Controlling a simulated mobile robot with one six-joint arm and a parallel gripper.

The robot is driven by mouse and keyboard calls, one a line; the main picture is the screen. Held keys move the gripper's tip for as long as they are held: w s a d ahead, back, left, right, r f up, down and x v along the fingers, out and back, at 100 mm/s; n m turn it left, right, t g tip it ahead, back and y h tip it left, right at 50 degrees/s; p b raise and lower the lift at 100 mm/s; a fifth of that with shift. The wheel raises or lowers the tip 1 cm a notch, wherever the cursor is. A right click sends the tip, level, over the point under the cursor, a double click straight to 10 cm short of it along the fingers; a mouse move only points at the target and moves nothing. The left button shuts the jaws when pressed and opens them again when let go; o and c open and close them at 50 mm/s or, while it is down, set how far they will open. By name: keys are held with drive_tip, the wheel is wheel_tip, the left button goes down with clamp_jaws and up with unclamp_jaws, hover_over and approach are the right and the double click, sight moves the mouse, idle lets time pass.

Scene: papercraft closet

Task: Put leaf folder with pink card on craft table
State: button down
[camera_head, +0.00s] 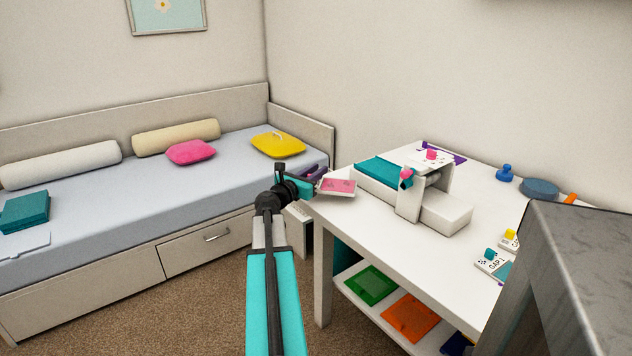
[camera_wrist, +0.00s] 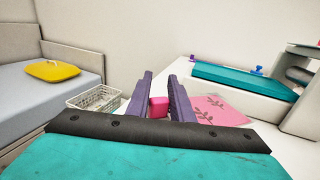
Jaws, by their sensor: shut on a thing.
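The leaf folder with the pink card (camera_head: 338,187) is at the near left corner of the white craft table (camera_head: 400,262). Its pink face with darker leaf prints also shows in the wrist view (camera_wrist: 222,107). My gripper (camera_head: 316,181) is at the folder's left side, by the table corner. In the wrist view its purple fingers (camera_wrist: 159,92) are closed around a small pink block (camera_wrist: 158,107) beside the card. The fingers hide whether block and folder are joined. I cannot tell whether the folder touches the tabletop.
A white die-cutting machine (camera_head: 443,210) with a teal plate (camera_head: 384,171) stands just right of the folder. Stampers and small cards lie farther right. A bed (camera_head: 150,222) is at left, and a white basket (camera_wrist: 95,97) is beside it. A grey block (camera_head: 580,270) fills the lower right.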

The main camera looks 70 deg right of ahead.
drive_tip(key=shift+w+d, duration=0.1)
drive_tip(key=shift+d, duration=0.3)
drive_tip(key=shift+a+f+b, duration=0.15)
drive_tip(key=shift+f+b, duration=0.25)
drive_tip(key=shift+f, duration=1.4)
drive_tip(key=c, duration=1.6)
unclamp_jaws()
drive_tip(key=shift+f, duration=0.1)
drive_tip(key=shift+o, duration=0.2)
drive_tip(key=v, duration=1.2)
drive_tip(key=shift+p, duration=0.35)
